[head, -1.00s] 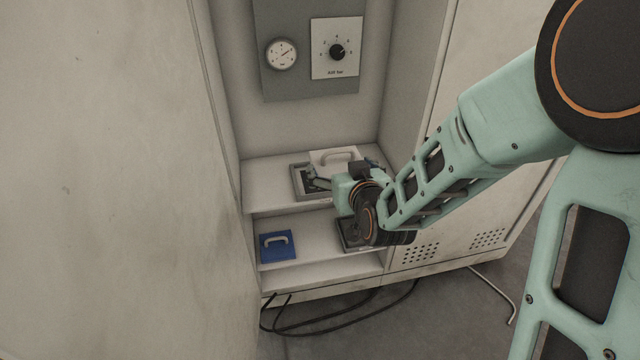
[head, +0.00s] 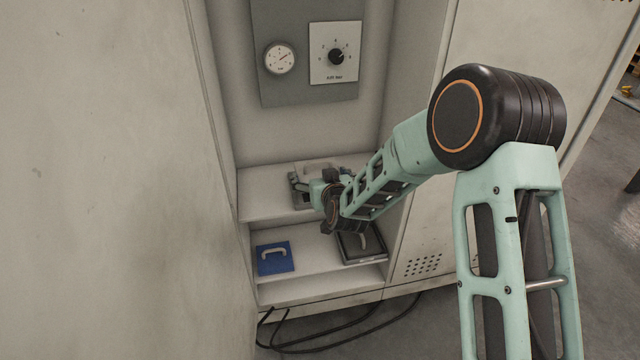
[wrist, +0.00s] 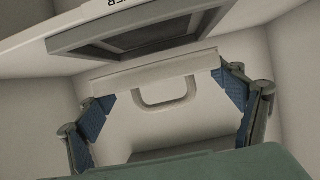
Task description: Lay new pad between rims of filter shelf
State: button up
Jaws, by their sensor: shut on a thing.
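The new pad (head: 322,165), white with a white handle, is at the upper shelf, mostly hidden behind my gripper (head: 306,186) in the head view. In the wrist view my gripper (wrist: 166,84) has one finger at each end of the white pad edge (wrist: 150,69) and is shut on it. The pad's handle (wrist: 166,102) lies between the fingers. The grey rimmed frame (wrist: 135,38) of the filter shelf is right beside the pad edge. In the head view my gripper covers much of this frame (head: 297,200). I cannot tell whether the pad touches the rims.
A blue pad with a pale handle (head: 273,264) lies on the lower shelf at left. A dark tray holding a pad with a handle (head: 364,260) stands there at right. Cabinet side walls flank the shelves closely. A gauge (head: 279,58) and dial panel (head: 335,53) are above.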

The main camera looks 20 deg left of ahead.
jog(key=shift+f, duration=0.95)
jog(key=shift+f, duration=0.1)
jog(key=shift+f+b, duration=0.35)
jog(key=shift+b, duration=0.25)
jog(key=shift+f, duration=0.2)
jog(key=o, duration=1)
jog(key=shift+o, duration=0.2)
jog(key=shift+r, duration=0.15)
